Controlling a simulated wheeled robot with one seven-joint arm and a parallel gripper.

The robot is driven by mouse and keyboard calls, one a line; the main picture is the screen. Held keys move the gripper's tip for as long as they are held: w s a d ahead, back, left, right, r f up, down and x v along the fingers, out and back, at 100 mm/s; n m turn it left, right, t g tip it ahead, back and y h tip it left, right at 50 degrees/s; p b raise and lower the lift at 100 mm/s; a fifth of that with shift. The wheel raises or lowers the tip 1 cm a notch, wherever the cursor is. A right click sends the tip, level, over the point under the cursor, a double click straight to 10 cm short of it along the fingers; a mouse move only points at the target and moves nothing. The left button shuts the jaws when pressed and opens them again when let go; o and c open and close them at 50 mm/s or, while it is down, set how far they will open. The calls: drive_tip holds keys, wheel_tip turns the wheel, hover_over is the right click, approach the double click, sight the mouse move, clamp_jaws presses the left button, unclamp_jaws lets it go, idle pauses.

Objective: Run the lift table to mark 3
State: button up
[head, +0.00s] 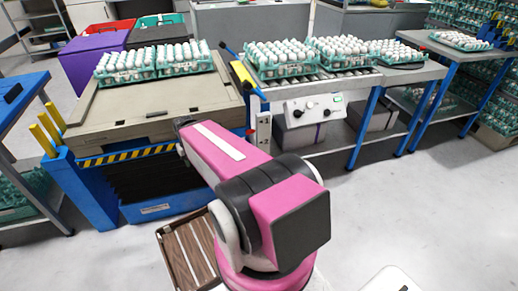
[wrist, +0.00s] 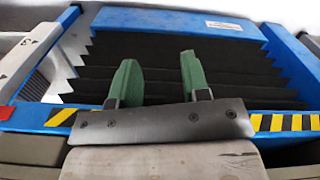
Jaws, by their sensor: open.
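The lift table (head: 148,112) stands at the left in the head view, with a beige top, a black-and-yellow striped edge, black bellows and a blue frame. The bellows (wrist: 180,60) fill much of the wrist view. A white post (head: 263,132) with dark markings stands at the table's right corner. In the wrist view, a white post (wrist: 28,55) at the left bears a 3, seen turned, and a red patch (wrist: 6,112) shows below it. My gripper (wrist: 160,68) is open and empty, its green fingers apart in front of the bellows. My arm hides its fingers in the head view.
Egg trays (head: 155,75) sit on the lift table. A roller conveyor (head: 320,82) with more egg trays and a control panel (head: 315,109) stands to the right. A slatted wooden crate (head: 188,252) lies on the floor near my base. Floor at the right is clear.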

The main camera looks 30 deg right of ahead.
idle(0.4)
clamp_jaws()
idle(1.6)
